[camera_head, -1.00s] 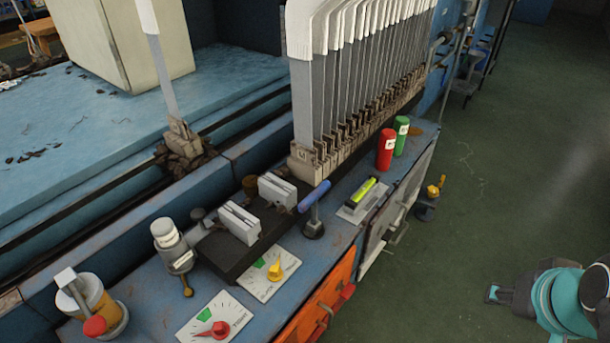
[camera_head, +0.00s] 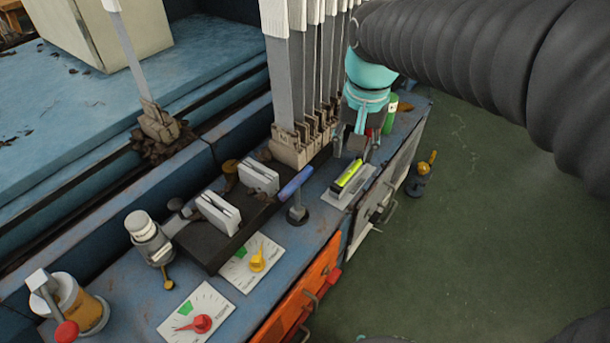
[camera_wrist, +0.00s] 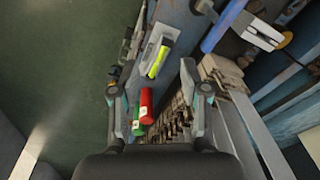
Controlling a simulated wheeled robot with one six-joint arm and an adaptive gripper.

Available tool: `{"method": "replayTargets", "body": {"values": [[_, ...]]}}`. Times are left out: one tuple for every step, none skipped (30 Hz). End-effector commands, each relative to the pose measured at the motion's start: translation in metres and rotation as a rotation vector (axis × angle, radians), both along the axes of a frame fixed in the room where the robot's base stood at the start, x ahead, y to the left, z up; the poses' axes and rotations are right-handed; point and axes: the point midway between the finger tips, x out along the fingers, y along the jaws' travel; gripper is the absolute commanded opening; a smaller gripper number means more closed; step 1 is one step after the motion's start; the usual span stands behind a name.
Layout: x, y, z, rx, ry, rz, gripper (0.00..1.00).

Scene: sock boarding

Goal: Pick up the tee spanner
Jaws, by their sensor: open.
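My gripper (camera_head: 350,146) is open and empty above the bench, to the right of and farther back than the spanner. In the wrist view my gripper's two fingers (camera_wrist: 159,92) are spread wide apart, with nothing held between them.
Red (camera_wrist: 146,104) and green (camera_wrist: 138,122) cylinders stand near my gripper. A row of tall grey boards (camera_head: 287,90) rises behind. White blocks (camera_head: 218,213) sit on a black tray.

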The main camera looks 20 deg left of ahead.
Motion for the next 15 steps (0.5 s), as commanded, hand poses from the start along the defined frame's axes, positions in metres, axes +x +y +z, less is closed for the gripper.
{"method": "replayTargets", "body": {"values": [[0.002,0.025,-0.006,-0.012,0.024,0.017,0.46],[0.003,0.036,-0.009,-0.02,0.035,0.021,0.46],[0.003,0.05,-0.013,-0.028,0.048,0.027,0.46],[0.003,0.061,-0.016,-0.034,0.057,0.03,0.46],[0.003,0.069,-0.019,-0.04,0.065,0.033,0.46],[0.002,0.08,-0.023,-0.047,0.075,0.036,0.46],[0.001,0.087,-0.025,-0.051,0.079,0.037,0.46],[0.0,0.092,-0.027,-0.055,0.085,0.04,0.46],[0.0,0.099,-0.029,-0.059,0.089,0.042,0.46],[0.0,0.102,-0.03,-0.062,0.092,0.042,0.46],[-0.001,0.105,-0.032,-0.065,0.095,0.042,0.46],[-0.002,0.108,-0.034,-0.068,0.098,0.043,0.46],[-0.002,0.109,-0.037,-0.069,0.099,0.043,0.46],[-0.002,0.11,-0.04,-0.069,0.1,0.043,0.46],[-0.002,0.11,-0.045,-0.07,0.101,0.043,0.46]]}}
